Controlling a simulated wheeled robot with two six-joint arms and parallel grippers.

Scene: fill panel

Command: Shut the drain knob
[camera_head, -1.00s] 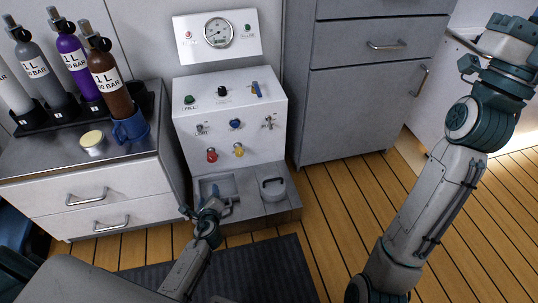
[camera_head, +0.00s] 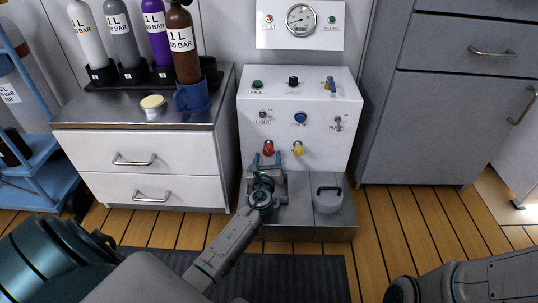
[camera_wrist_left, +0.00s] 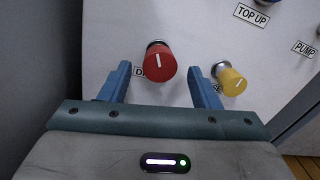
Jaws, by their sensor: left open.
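The drain knob is the red knob (camera_head: 268,148) low on the left of the white panel's front. It also shows in the left wrist view (camera_wrist_left: 155,62), with a white mark near upright and a label starting with "D" partly hidden behind it. My left gripper (camera_head: 267,160) is open just in front of and below the red knob. In the left wrist view its two blue fingers stand on either side of the knob, with visible gaps. My right gripper is out of view; only part of that arm shows at the lower right.
A yellow knob (camera_wrist_left: 232,82) sits close right of the right finger. Above are a blue knob (camera_head: 300,119) and switches on the panel (camera_head: 318,157). A gauge (camera_head: 300,20) is higher up.

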